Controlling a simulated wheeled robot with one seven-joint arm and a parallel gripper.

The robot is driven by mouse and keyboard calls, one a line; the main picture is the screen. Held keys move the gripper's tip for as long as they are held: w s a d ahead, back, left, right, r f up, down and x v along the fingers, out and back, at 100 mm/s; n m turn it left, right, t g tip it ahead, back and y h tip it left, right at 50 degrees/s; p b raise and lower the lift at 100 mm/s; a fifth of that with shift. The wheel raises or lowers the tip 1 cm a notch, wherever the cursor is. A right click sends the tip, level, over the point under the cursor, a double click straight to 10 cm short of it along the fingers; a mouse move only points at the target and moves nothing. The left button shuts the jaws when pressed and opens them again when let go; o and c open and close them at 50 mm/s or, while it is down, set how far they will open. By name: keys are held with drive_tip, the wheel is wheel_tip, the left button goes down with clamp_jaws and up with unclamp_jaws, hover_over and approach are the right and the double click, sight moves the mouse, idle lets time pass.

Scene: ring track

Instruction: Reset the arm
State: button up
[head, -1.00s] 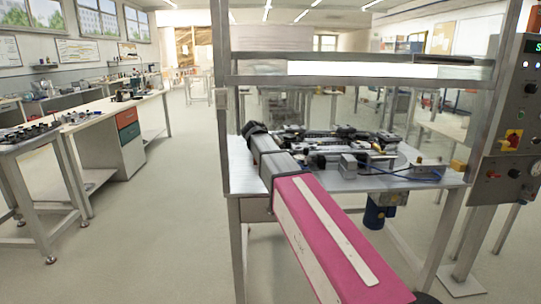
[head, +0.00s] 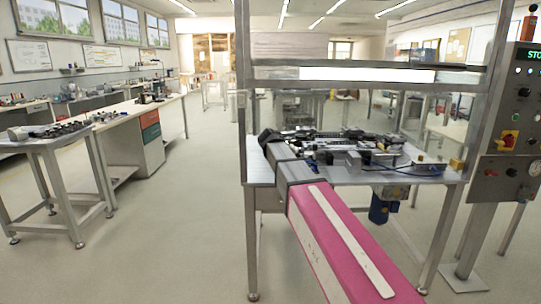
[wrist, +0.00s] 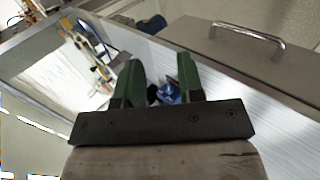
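My gripper (wrist: 159,72) shows in the wrist view with two green fingers standing apart on a dark bar. Nothing is held between them; a blue item (wrist: 169,93) shows through the gap, farther off. In the head view, a long pink and grey body, which looks like my arm, runs from the bottom right up to the near left edge of the metal workbench (head: 262,170). Its far end is dark, and no green fingers can be made out there.
The workbench carries dark machine parts (head: 345,140) under a metal frame, with a control panel (head: 508,140) on the right. A smaller table (head: 50,145) stands at left. Open floor (head: 165,230) lies between them. The wrist view shows a grey panel with a metal handle (wrist: 248,33).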

drive_tip(key=s+d+f+y, duration=0.2)
drive_tip(key=s+f+y, duration=0.1)
drive_tip(key=s+f, duration=0.4)
drive_tip(key=s+d+f+y, duration=0.3)
drive_tip(key=s+f, duration=0.4)
drive_tip(key=f, duration=0.7)
drive_tip(key=s+d+f+y, duration=0.2)
drive_tip(key=s+f, duration=0.4)
drive_tip(key=f, duration=0.4)
drive_tip(key=shift+s+d+f+y, duration=0.2)
drive_tip(key=shift+s+d+y, duration=0.1)
drive_tip(key=shift+s+y, duration=0.15)
